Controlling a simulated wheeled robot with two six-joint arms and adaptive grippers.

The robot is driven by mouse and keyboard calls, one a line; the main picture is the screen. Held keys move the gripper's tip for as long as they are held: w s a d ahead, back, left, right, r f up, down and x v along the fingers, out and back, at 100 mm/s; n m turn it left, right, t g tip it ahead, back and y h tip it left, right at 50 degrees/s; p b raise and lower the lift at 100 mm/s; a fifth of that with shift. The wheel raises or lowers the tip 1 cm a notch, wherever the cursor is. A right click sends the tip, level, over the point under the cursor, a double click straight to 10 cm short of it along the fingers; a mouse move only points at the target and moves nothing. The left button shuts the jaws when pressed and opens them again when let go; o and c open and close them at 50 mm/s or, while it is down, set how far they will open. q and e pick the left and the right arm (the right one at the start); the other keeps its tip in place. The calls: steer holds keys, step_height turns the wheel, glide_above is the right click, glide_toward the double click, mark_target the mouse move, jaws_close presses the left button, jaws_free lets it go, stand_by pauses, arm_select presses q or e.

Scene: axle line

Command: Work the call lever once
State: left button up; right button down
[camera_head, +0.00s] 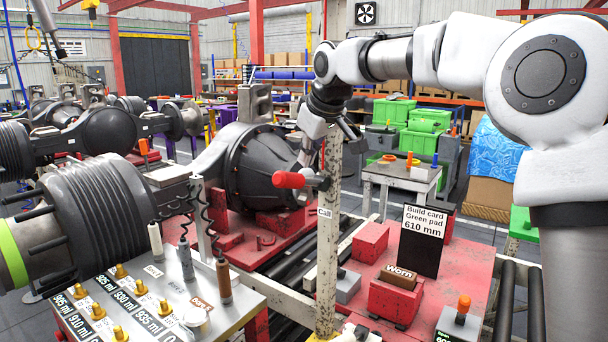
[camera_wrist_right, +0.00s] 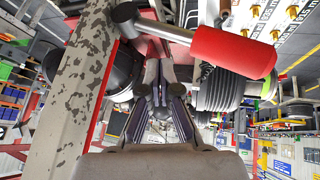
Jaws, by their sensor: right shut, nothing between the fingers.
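The handle points left from the post. My right gripper (camera_head: 308,158) is at the upper part of the post, just above the lever, and is shut and empty. In the right wrist view the red handle (camera_wrist_right: 232,52) lies to the right of the shut fingers (camera_wrist_right: 160,70), and the post (camera_wrist_right: 78,90) to their left. I cannot tell whether the fingers touch the lever. My left gripper is not in view.
A large dark axle housing (camera_head: 255,165) stands behind the lever. A red bench (camera_head: 455,275) with a build card (camera_head: 426,240) and a "Worn" block (camera_head: 398,277) lies right of the post. A panel with several yellow fittings (camera_head: 150,310) is at the front left.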

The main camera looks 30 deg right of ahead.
mark_target(304, 179)
steer(key=shift+s+a+f, duration=0.1)
steer(key=shift+s+f, duration=0.1)
steer(key=shift+f, duration=0.1)
steer(key=shift+s+a+f+b, duration=0.1)
steer(key=shift+a+f+b, duration=0.1)
steer(key=shift+f+b, duration=0.4)
steer(key=shift+s+a+f+b, duration=0.1)
steer(key=shift+a+f+b, duration=0.15)
steer(key=shift+f+b, duration=0.4)
steer(key=shift+s+a+f+b, duration=0.1)
steer(key=shift+a+f+b, duration=0.1)
steer(key=shift+f+b, duration=0.4)
stand_by(2.0)
steer(key=shift+f, duration=0.15)
stand_by(0.4)
steer(key=shift+w+d+r+p, duration=0.15)
steer(key=shift+d+r+p, duration=0.1)
steer(key=shift+r+p, duration=0.7)
steer(key=shift+w+d+r+p, duration=0.15)
steer(key=shift+d+r+p, duration=0.15)
steer(key=shift+r+p, duration=0.55)
steer(key=shift+w+d+r+p, duration=0.2)
steer(key=shift+r+p, duration=0.35)
steer(key=shift+p, duration=0.75)
